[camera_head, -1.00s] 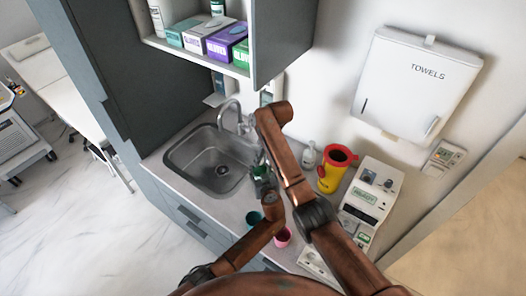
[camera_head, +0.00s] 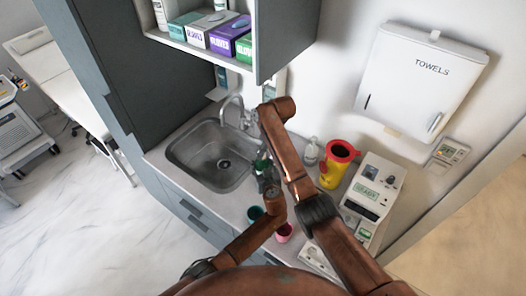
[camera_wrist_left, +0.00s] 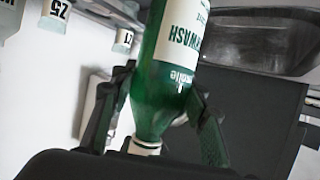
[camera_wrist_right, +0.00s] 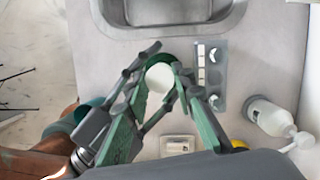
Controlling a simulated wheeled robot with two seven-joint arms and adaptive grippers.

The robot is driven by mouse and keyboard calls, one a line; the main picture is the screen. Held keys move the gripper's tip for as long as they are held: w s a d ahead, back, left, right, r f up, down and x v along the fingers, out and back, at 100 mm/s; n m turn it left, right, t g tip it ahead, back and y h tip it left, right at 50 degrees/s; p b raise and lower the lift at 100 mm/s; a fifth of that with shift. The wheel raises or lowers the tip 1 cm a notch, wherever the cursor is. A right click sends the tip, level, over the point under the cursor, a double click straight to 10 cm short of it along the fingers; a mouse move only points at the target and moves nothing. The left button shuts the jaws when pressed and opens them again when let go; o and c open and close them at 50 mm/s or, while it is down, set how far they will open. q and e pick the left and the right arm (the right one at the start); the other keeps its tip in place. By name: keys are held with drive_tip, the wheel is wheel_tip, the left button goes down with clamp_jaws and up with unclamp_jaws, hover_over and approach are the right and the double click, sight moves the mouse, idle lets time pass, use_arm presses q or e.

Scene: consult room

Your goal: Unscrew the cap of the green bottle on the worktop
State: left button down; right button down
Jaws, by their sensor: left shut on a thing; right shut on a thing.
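The green bottle (camera_head: 262,163) stands at the sink's right edge, largely hidden by my arms in the head view. In the left wrist view the bottle (camera_wrist_left: 163,85) shows a white eyewash label, and its white cap (camera_wrist_left: 145,147) is partly covered by a dark shape. My left gripper (camera_wrist_left: 158,115) has a finger on each side of the bottle and is shut on it. In the right wrist view the round white cap (camera_wrist_right: 158,77) is seen from above. My right gripper (camera_wrist_right: 163,72) is shut on the cap, one finger on each side.
The sink (camera_head: 212,157) lies left of the bottle. A pump bottle (camera_head: 312,152), a yellow container (camera_head: 336,166) and a white device (camera_head: 370,195) stand to the right. A shelf cabinet hangs above.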

drive_tip(key=n, duration=0.3)
drive_tip(key=shift+w+r+n+g, duration=0.15)
drive_tip(key=shift+n+g, duration=0.25)
drive_tip(key=n, duration=0.2)
drive_tip(key=shift+n+g, duration=0.4)
drive_tip(key=c, duration=1.6)
unclamp_jaws()
